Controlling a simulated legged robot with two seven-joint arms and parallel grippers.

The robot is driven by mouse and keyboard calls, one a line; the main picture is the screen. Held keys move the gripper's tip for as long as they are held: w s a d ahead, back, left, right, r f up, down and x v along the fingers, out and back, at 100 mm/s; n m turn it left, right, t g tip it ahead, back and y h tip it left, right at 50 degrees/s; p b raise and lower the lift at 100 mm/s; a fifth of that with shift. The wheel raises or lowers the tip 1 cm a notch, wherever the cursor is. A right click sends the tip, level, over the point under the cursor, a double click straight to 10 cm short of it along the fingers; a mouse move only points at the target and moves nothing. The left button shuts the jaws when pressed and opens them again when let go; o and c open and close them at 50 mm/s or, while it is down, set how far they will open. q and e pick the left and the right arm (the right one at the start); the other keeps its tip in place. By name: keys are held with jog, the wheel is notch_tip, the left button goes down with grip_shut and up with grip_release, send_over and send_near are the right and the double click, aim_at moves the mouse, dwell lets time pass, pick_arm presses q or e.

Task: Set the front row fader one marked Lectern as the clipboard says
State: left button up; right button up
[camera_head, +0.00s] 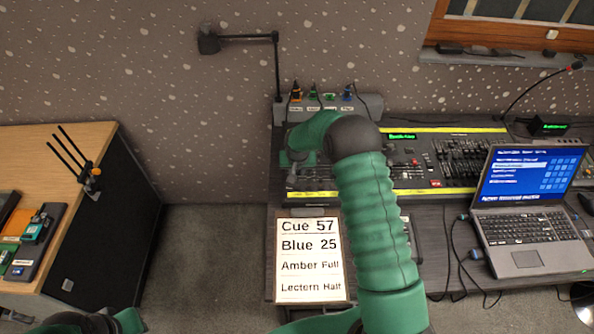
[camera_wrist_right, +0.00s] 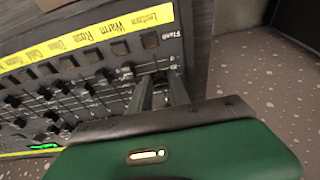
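The clipboard (camera_head: 309,258) lies in front of the lighting desk and reads Cue 57, Blue 25, Amber Full, Lectern Half. In the wrist view the yellow label strip (camera_wrist_right: 90,38) ends in Lectern, above the last fader column of the desk (camera_head: 431,183). My right gripper (camera_head: 292,168) is at the desk's left part. In the wrist view its fingers (camera_wrist_right: 164,82) point down at the Lectern column, just below its square button (camera_wrist_right: 150,40). A narrow gap shows between them. My left gripper is out of view.
Neighbouring fader knobs (camera_wrist_right: 103,78) stand close beside the fingers. A laptop (camera_head: 525,210) stands right of the desk, with cables in front. A lamp arm (camera_head: 277,70) and coloured items (camera_head: 323,94) stand behind. A side table (camera_head: 60,145) is at left.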

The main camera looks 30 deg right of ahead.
jog(key=shift+r+p, duration=0.95)
jog(key=shift+r, duration=0.35)
jog(key=shift+r, duration=0.25)
jog(key=b+v, duration=0.1)
jog(key=v, duration=1.5)
jog(key=shift+s, duration=0.2)
jog(key=shift+a, duration=0.1)
